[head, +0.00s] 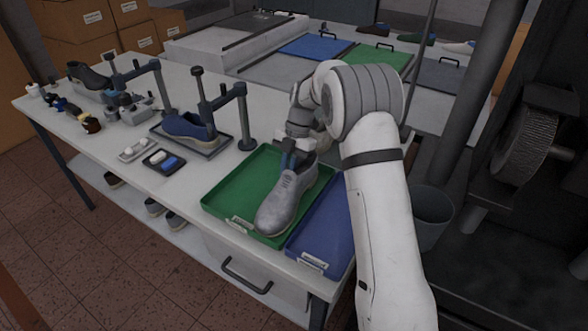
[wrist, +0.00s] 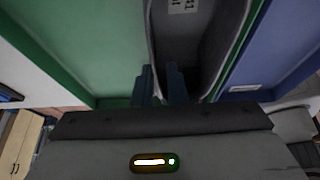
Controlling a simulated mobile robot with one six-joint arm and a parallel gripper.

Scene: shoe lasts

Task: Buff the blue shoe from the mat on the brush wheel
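The blue shoe (head: 188,126) sits on the dark mat (head: 212,149) on the bench, under a dark post frame. The brush wheel (head: 525,140) is on the dark machine at the far right. My gripper (head: 290,158) is at the heel end of a grey shoe (head: 286,200) at the green tray. In the wrist view, my fingers (wrist: 160,86) are close together with the grey shoe's rim (wrist: 153,42) between them. The gripper looks shut on that rim. Whether the shoe rests on the tray or hangs just above it is unclear.
The green tray (head: 222,195) and blue tray (head: 325,238) lie side by side at the bench front. A small dark tray (head: 150,165) and several small items stand left. A grey bin (head: 432,212) stands between bench and machine. Lidded boxes are behind.

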